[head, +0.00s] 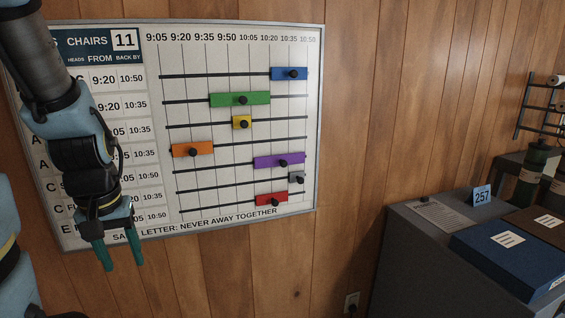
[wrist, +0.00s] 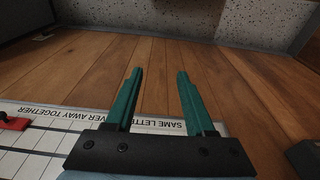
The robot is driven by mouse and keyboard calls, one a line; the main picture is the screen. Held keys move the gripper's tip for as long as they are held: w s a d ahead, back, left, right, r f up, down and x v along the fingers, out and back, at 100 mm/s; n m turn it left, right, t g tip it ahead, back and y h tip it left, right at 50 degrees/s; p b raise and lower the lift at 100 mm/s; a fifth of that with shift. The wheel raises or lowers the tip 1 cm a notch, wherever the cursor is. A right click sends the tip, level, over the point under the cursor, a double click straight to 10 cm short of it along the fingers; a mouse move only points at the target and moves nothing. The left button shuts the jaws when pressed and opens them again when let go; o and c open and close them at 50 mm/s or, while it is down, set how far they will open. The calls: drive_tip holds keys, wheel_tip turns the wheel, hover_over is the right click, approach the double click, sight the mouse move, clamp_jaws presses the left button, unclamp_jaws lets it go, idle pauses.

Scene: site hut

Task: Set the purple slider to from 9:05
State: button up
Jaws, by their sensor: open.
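The purple slider (head: 279,161) is a bar with a black knob on its rail, low on the right half of the wall board (head: 190,222). It spans from about the 10:05 column to near the 10:50 column. My gripper (head: 122,257) hangs at the board's lower left, fingers pointing down, well left of and below the purple slider. Its two green fingers also show apart and empty in the wrist view (wrist: 158,85). The purple slider is not seen in the wrist view.
My arm covers part of the board's left text. A grey cabinet (head: 398,260) with binders stands at right.

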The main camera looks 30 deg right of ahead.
drive_tip(key=w+d+m+t+h, duration=0.1)
drive_tip(key=w+d+t, duration=0.15)
drive_tip(key=d, duration=0.35)
drive_tip(key=w+d+t+h, duration=0.1)
drive_tip(key=w+d, duration=0.3)
drive_tip(key=d, duration=0.2)
drive_tip(key=m+t+h+p, duration=0.2)
drive_tip(key=t, duration=1.1)
approach(284, 164)
drive_tip(key=shift+g, duration=0.25)
drive_tip(key=x, duration=0.8)
drive_tip(key=shift+r, duration=0.25)
drive_tip(key=shift+w+d+f, duration=0.1)
drive_tip(key=shift+w+d, duration=0.05)
drive_tip(key=shift+w, duration=0.35)
drive_tip(key=shift+c, duration=0.3)
clamp_jaws()
